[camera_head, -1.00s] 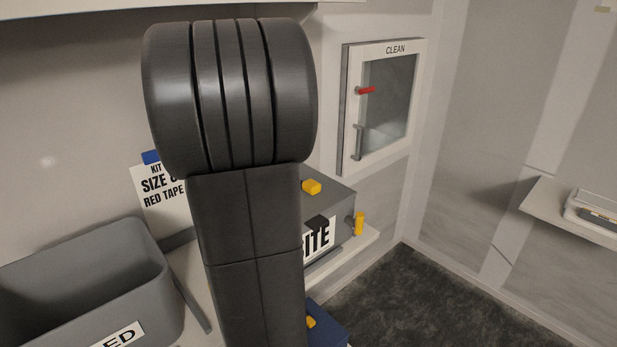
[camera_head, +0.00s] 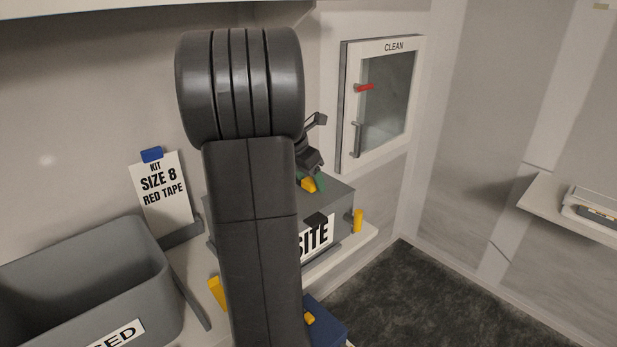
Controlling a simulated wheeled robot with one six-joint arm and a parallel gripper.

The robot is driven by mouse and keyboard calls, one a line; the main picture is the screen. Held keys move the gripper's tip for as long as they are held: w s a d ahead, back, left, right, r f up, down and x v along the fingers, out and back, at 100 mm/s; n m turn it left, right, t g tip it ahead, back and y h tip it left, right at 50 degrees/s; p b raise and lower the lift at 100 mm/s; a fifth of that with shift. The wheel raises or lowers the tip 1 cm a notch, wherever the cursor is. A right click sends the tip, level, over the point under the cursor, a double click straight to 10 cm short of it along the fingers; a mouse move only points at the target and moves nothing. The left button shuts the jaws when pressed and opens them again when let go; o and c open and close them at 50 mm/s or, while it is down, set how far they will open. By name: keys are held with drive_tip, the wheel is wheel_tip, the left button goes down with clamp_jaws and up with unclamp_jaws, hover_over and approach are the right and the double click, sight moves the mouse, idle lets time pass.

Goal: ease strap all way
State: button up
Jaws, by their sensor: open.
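A grey box (camera_head: 338,197) with a label ending in "SITE" stands on the bench, partly hidden behind my arm. A yellow tab (camera_head: 308,186) is on its top and a yellow knob (camera_head: 358,221) is at its right end. I cannot make out for certain which part is the strap. My gripper (camera_head: 311,168) shows only in part, past the right side of my arm. It is open, above the box top by the yellow tab; I cannot tell if it touches. A small green piece (camera_head: 321,182) shows beside the tab.
A grey bin (camera_head: 150,262) stands at the left. Behind it is a card (camera_head: 162,190) reading "KIT SIZE 8 RED TAPE". A blue box (camera_head: 328,325) is low in front. A "CLEAN" wall cabinet (camera_head: 384,100) has a red handle. Open floor lies right.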

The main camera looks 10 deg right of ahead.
clamp_jaws()
drive_tip(key=shift+w+a+r+p, duration=0.2)
drive_tip(key=shift+w+a+p, duration=0.1)
drive_tip(key=shift+p, duration=0.1)
drive_tip(key=w+a+p, duration=0.2)
drive_tip(key=w, duration=0.1)
drive_tip(key=shift+w, duration=0.1)
drive_tip(key=shift+w+a+f+p, duration=0.15)
drive_tip(key=shift+w+a+p, duration=0.15)
drive_tip(key=shift+w+p, duration=0.15)
unclamp_jaws()
drive_tip(key=shift+s, duration=0.1)
